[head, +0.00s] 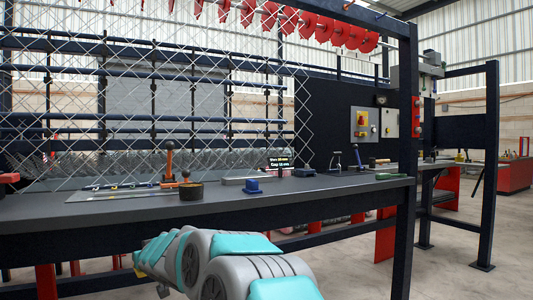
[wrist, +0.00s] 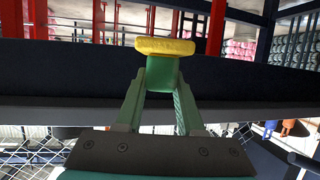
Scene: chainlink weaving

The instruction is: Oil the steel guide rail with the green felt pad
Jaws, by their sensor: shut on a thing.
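My gripper (wrist: 162,75) is shut on the green felt pad, a green block with a thick yellow face (wrist: 165,46) at its far end. The fingers close on the block's sides, and the yellow face points away from my wrist. In the head view my arm reaches in front of the workbench, below its top; the fingers are hard to make out there. A long flat steel strip (head: 118,195), which looks like the guide rail, lies on the left part of the bench. The pad is apart from it.
The dark workbench (head: 330,187) has a front edge above my arm. Chain-link mesh (head: 220,110) hangs behind.

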